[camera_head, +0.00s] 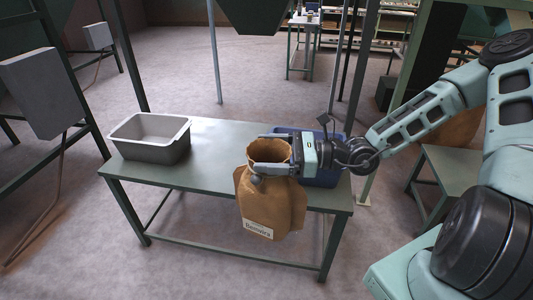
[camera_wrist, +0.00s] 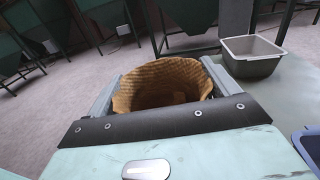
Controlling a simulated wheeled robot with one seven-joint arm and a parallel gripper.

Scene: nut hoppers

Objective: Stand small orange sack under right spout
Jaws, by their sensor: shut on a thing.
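A small orange-brown sack (camera_head: 266,205) with an open round mouth and a white label hangs upright at the front edge of the green table. My gripper (camera_head: 270,154) is shut on its upper part, with one finger on each side of the mouth. In the wrist view the sack's open mouth (camera_wrist: 163,85) sits between the two fingers, and its inside looks dark. The sack's bottom hangs below the tabletop level, in front of the table. A dark hopper bottom (camera_head: 270,15) shows at the top of the head view; I cannot tell whether it is the right spout.
A grey bin (camera_head: 150,153) stands at the left of the green table (camera_head: 215,160), and also shows in the wrist view (camera_wrist: 252,66). A blue bin (camera_head: 322,180) stands behind my gripper. Several hoppers on legs (camera_wrist: 100,12) stand in the background. The table's middle is clear.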

